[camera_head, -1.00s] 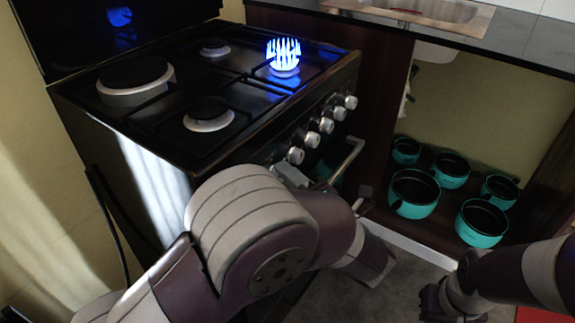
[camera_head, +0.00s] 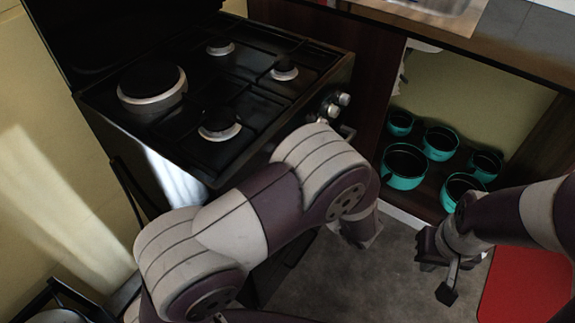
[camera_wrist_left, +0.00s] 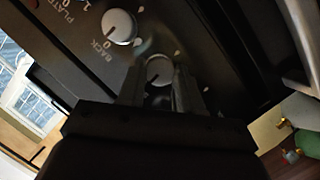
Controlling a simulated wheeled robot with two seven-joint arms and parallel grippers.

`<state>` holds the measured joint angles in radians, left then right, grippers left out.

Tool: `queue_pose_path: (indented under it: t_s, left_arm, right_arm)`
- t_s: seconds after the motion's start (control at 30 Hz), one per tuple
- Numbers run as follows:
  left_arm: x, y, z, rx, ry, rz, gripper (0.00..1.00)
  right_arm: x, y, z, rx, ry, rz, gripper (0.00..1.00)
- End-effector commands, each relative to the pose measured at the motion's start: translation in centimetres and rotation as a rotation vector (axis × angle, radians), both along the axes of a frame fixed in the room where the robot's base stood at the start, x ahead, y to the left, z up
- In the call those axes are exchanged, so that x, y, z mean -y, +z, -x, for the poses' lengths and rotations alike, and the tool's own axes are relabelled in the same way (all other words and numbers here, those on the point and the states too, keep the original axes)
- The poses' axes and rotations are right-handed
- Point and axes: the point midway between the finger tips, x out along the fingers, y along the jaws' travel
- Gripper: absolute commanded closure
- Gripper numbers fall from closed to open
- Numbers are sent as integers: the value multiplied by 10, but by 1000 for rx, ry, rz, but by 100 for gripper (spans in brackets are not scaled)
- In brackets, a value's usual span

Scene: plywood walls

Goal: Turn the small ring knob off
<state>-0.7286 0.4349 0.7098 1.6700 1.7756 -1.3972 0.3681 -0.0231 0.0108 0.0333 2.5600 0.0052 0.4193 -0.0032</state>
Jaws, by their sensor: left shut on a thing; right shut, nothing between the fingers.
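The stove (camera_head: 262,115) has a row of knobs on its front, and my left arm covers most of them in the head view. The burner at its right (camera_head: 284,72) shows no flame. In the left wrist view, my left gripper (camera_wrist_left: 160,82) is shut on a round silver knob (camera_wrist_left: 159,69), with a finger on either side. I take this as the small ring knob, but its label is not readable. Another knob (camera_wrist_left: 118,27) sits beside it at upper left. My right gripper (camera_head: 440,272) is shut and empty above the floor, away from the stove.
Several teal pots (camera_head: 404,166) stand in the open cabinet right of the stove. A countertop (camera_head: 490,45) is above them. A red surface (camera_head: 528,284) lies at lower right. The grey floor (camera_head: 345,270) between my arms is clear.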

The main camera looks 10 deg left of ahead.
Motion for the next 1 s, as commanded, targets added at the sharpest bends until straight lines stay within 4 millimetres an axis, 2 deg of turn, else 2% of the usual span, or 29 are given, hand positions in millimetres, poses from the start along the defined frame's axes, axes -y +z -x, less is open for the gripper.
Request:
queue_pose_path:
  t_s: [0.03, 0.23, 0.77, 0.8, 0.87, 1.0]
  left_arm:
    - [0, 4, 0, -19, 0, -7, 96]
    - [0, 2, 0, -75, -1, -28, 96]
    - [0, -1, 0, -98, -1, -36, 96]
    - [0, -1, 0, -98, -1, -36, 62]
    - [0, -1, 0, -98, 0, -36, 43]
    - [0, 0, 0, -97, 0, -36, 40]
  right_arm:
    - [0, 9, 0, 0, 0, 0, 100]
    - [0, 18, 0, 0, 0, 0, 100]
    - [0, 20, 0, 0, 0, 0, 100]
    - [0, 20, 0, 0, 0, 0, 100]
    - [0, 20, 0, 0, 0, 0, 100]
    - [0, 21, 0, 0, 0, 0, 100]
